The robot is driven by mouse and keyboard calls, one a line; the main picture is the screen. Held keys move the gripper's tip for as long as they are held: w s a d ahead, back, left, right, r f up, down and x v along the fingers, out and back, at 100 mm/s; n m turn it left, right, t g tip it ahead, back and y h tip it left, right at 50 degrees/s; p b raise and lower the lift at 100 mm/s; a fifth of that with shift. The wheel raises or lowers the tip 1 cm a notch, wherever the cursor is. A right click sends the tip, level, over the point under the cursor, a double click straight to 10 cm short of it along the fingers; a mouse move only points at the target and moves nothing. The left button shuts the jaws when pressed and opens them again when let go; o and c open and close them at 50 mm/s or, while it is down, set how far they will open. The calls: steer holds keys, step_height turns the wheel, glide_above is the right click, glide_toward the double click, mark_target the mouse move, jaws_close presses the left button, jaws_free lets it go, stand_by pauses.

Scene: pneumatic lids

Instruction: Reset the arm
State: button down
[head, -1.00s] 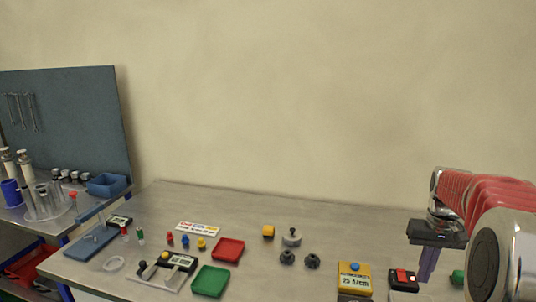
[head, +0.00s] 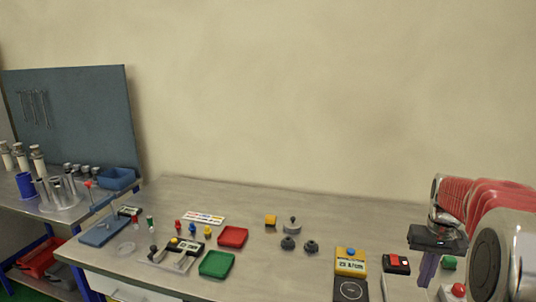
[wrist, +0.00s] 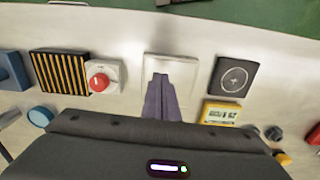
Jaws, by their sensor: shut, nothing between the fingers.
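My gripper (head: 426,272) hangs at the right end of the workbench in the head view, fingers pointing down. The wrist view shows its two purple fingers (wrist: 160,82) together, with nothing between them. They appear in front of a pale square plate (wrist: 172,68) on the bench. My red and silver arm fills the right edge of the head view.
Near my gripper are a yellow display box (head: 350,262), a black box with a red switch (head: 396,264), a red button (head: 458,290) and a striped block (wrist: 60,72). Red (head: 233,237) and green (head: 216,264) trays stand further left. The back of the bench (head: 330,210) is clear.

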steer(key=shift+s+a+f, duration=0.3)
steer(key=shift+s+f, duration=0.2)
steer(key=shift+s, duration=0.25)
steer(key=s+a+r+n+t, duration=0.1)
steer(key=s+a+r+t, duration=0.1)
steer(key=s+a, duration=0.8)
steer(key=s+a+r+n+t, duration=0.2)
steer(key=s+a+r, duration=0.3)
steer(key=s+a, duration=0.6)
steer(key=a+t, duration=0.1)
steer(key=a, duration=0.2)
steer(key=shift+a+r+t, duration=0.2)
steer(key=shift+a+t, duration=0.1)
steer(key=shift+d, duration=0.15)
